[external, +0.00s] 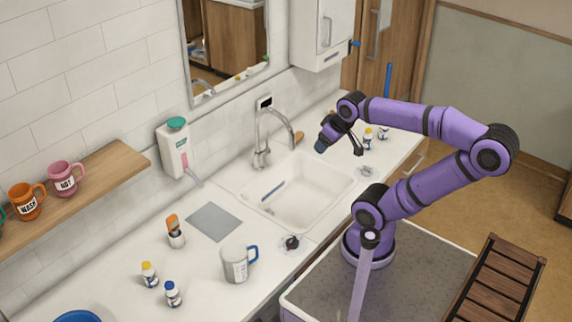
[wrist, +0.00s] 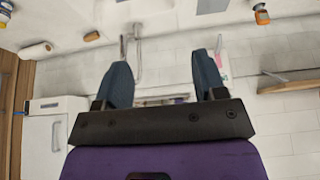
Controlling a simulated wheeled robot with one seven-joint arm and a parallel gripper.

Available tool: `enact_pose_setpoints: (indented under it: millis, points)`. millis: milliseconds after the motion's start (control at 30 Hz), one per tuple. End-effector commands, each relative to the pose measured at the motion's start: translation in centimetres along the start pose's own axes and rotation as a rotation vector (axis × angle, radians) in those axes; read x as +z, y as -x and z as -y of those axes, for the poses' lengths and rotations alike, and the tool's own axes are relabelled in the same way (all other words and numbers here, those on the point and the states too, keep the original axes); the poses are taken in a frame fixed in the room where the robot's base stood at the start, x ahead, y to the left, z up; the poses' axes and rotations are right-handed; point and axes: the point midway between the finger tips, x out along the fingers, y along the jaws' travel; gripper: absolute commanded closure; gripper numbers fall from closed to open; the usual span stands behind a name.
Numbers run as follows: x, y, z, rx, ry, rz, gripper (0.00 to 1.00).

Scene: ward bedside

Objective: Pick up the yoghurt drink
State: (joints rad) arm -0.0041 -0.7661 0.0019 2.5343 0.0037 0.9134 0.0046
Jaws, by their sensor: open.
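Small white bottles with coloured caps stand on the counter; I cannot tell which is the yoghurt drink. A yellow-capped one (external: 150,275) and a blue-capped one (external: 172,294) stand at the front left. Another yellow-capped bottle (external: 368,138) and a dark-capped one (external: 383,133) stand at the far right, beyond my gripper. My gripper (external: 339,148) is open and empty, above the counter by the sink's right end. In the wrist view its two dark fingers (wrist: 163,68) are spread apart with nothing held between them.
The sink (external: 295,188) with its tap (external: 262,135) fills the counter's middle. A grey-white jug with a blue handle (external: 236,263), an orange-topped container (external: 175,232) and a grey mat (external: 213,221) are left of it. A wall shelf (external: 95,190) holds mugs.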

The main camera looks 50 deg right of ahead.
Motion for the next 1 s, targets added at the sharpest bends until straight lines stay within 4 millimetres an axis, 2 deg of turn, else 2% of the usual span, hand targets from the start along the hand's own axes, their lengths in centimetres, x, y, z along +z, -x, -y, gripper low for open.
enact_pose_setpoints:
  millis: [67, 567, 667, 767, 1000]
  points:
    - [0.0, 0.0, 0.0, 0.001, 0.0, 0.0, 0.32]
    - [-0.6, -0.3, 0.1, 0.001, 0.01, -0.006, 0.32]
    - [-2.1, -1.0, 0.7, -0.001, 0.041, -0.024, 0.32]
    - [-4.7, -2.5, 1.9, -0.006, 0.098, -0.06, 0.32]
    - [-11.3, -6.8, 7.0, -0.051, 0.263, -0.174, 0.32]
